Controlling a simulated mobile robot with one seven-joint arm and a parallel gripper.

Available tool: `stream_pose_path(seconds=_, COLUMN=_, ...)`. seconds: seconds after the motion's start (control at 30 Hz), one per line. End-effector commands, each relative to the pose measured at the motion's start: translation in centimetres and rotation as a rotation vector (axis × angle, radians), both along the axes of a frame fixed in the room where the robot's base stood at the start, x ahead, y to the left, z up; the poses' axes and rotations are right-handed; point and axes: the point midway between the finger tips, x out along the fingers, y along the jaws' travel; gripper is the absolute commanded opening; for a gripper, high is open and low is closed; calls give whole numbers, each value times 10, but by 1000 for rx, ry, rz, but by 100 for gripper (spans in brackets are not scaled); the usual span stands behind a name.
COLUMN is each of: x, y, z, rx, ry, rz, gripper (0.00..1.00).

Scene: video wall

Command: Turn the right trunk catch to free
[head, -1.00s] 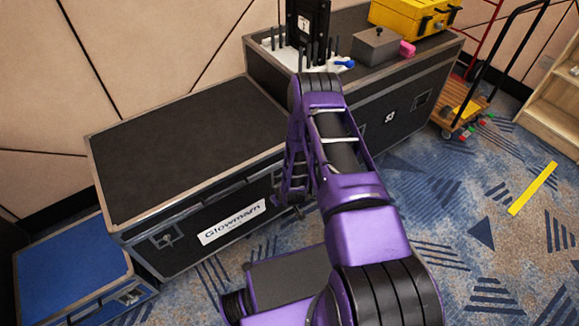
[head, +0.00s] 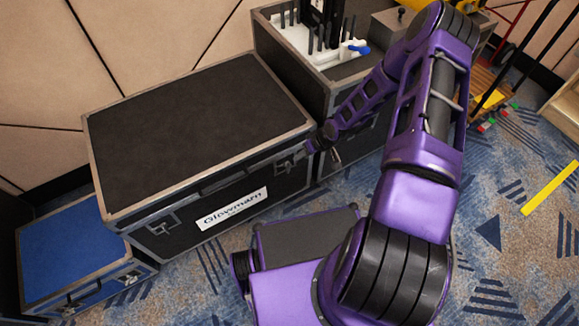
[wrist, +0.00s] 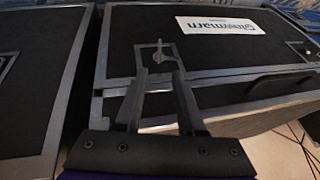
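The black trunk (head: 205,130) with grey metal edges and a white label stands closed in the head view. Its right catch (head: 291,162) sits on the front near the right corner. In the wrist view, where the label is upside down, this catch (wrist: 158,54) lies just past my fingertips, between their lines. How its turning piece is set is too small to tell. My gripper (wrist: 160,76) is open, its two fingers apart with nothing between them. In the head view my gripper (head: 333,156) is at the trunk's front right corner, partly hidden by its own wrist.
The left catch (head: 160,228) and a handle (head: 228,178) are on the same front. A second black case (head: 350,160) with a white tray stands close to the right. A blue case (head: 75,255) stands left. Patterned carpet in front is partly clear.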

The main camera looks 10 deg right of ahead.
Motion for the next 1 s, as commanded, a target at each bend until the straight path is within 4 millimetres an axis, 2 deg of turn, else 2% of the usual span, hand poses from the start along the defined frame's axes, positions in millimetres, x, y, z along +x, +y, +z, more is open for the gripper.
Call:
stream_pose_path(seconds=0.03, x=3, y=5, z=-14, rx=0, ry=1, rz=3, gripper=39)
stream_pose_path(seconds=0.2, x=14, y=17, z=-48, rx=0, ry=1, rz=1, gripper=39)
stream_pose_path(seconds=0.5, x=32, y=35, z=-100, rx=0, ry=0, rz=1, gripper=39)
stream_pose_path(seconds=0.7, x=39, y=40, z=-117, rx=-1, ry=-1, rz=0, gripper=39)
stream_pose_path(seconds=1.0, x=40, y=42, z=-119, rx=-1, ry=-1, rz=0, gripper=39)
